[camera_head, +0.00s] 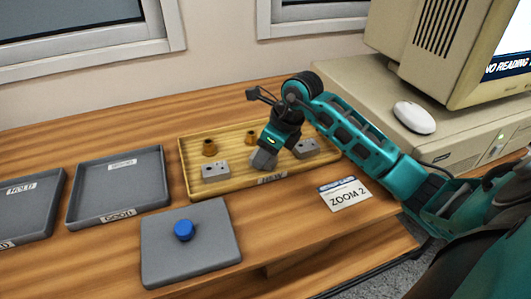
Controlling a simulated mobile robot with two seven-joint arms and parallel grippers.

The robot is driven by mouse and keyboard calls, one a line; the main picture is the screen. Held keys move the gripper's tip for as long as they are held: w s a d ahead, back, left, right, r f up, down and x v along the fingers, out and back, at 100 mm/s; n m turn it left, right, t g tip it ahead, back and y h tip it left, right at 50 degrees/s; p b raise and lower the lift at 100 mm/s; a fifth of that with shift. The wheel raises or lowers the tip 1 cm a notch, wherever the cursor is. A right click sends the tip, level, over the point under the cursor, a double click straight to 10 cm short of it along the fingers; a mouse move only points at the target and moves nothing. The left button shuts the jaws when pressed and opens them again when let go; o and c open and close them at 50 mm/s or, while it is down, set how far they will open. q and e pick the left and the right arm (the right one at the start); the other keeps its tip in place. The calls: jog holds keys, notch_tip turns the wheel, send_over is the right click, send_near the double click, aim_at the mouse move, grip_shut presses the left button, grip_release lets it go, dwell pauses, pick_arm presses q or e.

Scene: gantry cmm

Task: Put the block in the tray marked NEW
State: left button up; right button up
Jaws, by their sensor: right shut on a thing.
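My right gripper (266,152) reaches down over the shallow wooden tray (190,153). Two brass pieces, one left (209,148) and one in the middle (250,138), stand behind. My left gripper is not in view.
A grey tray marked GOOD (158,165) and one marked HOLD (55,205) stand left. A grey plate with a blue knob (184,230) lies in front. A ZOOM 2 card (345,194), a mouse (414,117) and a computer (440,50) are right.

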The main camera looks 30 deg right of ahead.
jog(key=shift+r, duration=0.1)
jog(key=o, duration=1.1)
jog(key=shift+o, duration=0.2)
jog(key=shift+r, duration=0.25)
jog(key=p+v, duration=0.2)
jog(key=v, duration=0.9)
jog(key=shift+s+r, duration=0.15)
jog(key=shift+r, duration=0.1)
jog(key=shift+d, duration=0.1)
